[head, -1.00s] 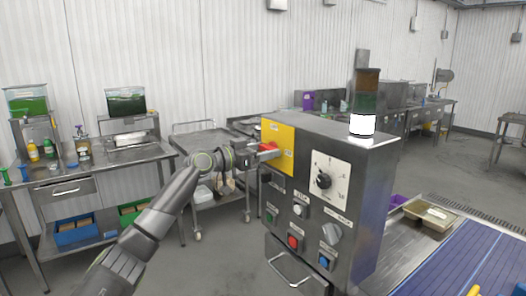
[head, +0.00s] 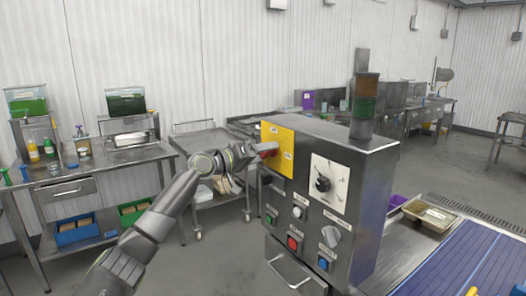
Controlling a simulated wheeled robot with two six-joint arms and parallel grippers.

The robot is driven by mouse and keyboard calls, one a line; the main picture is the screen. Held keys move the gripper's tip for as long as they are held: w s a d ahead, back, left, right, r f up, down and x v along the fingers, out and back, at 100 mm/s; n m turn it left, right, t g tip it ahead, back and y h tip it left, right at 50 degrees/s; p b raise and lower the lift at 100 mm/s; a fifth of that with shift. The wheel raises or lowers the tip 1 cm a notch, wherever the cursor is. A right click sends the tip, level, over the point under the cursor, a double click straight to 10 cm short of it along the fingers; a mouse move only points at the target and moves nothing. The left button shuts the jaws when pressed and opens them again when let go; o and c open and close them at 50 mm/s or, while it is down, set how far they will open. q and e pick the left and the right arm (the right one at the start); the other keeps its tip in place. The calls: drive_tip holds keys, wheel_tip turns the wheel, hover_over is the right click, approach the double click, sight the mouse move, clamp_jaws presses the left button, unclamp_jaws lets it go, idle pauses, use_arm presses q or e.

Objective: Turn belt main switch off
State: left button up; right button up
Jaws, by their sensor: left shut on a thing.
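The belt main switch is a red handle (head: 268,152) on a yellow plate (head: 286,157) at the upper left of the steel control box (head: 370,205). My left gripper (head: 265,150) reaches it from the left and is shut on the red handle. The fingers hide part of the handle, so its exact angle is hard to tell. The signal tower (head: 364,105) on top of the box shows no bright lamp. My right gripper is not in view.
The box front also has a black dial (head: 323,184), a grey knob (head: 332,234) and several push buttons. A blue belt (head: 470,262) and a steel pan (head: 430,216) lie at the right. A steel cart (head: 208,140) stands behind my left arm.

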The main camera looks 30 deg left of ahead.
use_arm(q)
drive_tip(key=n+p, duration=0.2)
drive_tip(key=n, duration=0.2)
drive_tip(key=shift+r+n, duration=0.15)
drive_tip(key=shift+n, duration=0.25)
drive_tip(key=n+p, duration=0.2)
drive_tip(key=n, duration=0.1)
drive_tip(key=shift+n+p, duration=0.55)
drive_tip(key=shift+n, duration=0.25)
drive_tip(key=o, duration=1)
drive_tip(key=shift+s+f, duration=0.1)
drive_tip(key=shift+f, duration=0.1)
